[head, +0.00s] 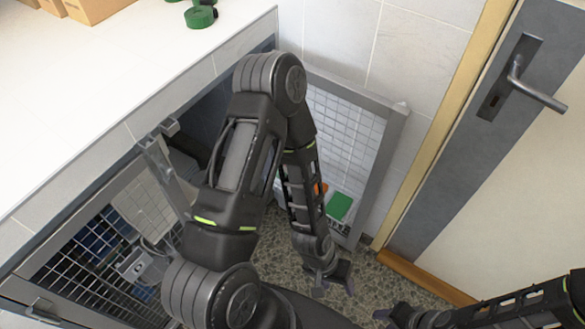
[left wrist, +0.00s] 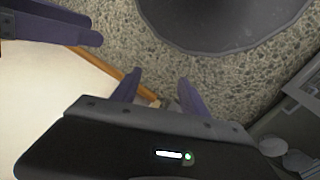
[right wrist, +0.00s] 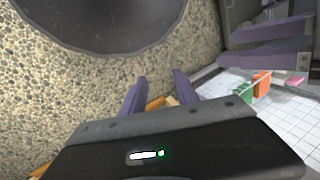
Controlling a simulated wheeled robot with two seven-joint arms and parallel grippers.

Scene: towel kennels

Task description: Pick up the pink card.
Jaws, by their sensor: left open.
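A small pink item (right wrist: 295,80) lies flat against the pale gridded surface at the right of the right wrist view; it is too small to tell its outline. I cannot make it out in the head view, where my left arm covers part of that area. My left gripper (head: 333,284) hangs over the speckled floor, open and empty; it also shows in the left wrist view (left wrist: 160,79). My right gripper (right wrist: 160,78) is open and empty; it is partly cut off at the bottom of the head view (head: 392,315). Neither touches the pink item.
A green item (head: 339,206) and an orange item (head: 320,188) are by the open wire kennel door (head: 385,150). A closed wire door (head: 100,245) is at left, under the white counter (head: 110,95). A grey room door (head: 465,130) stands right. Speckled floor (head: 375,283) is open between.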

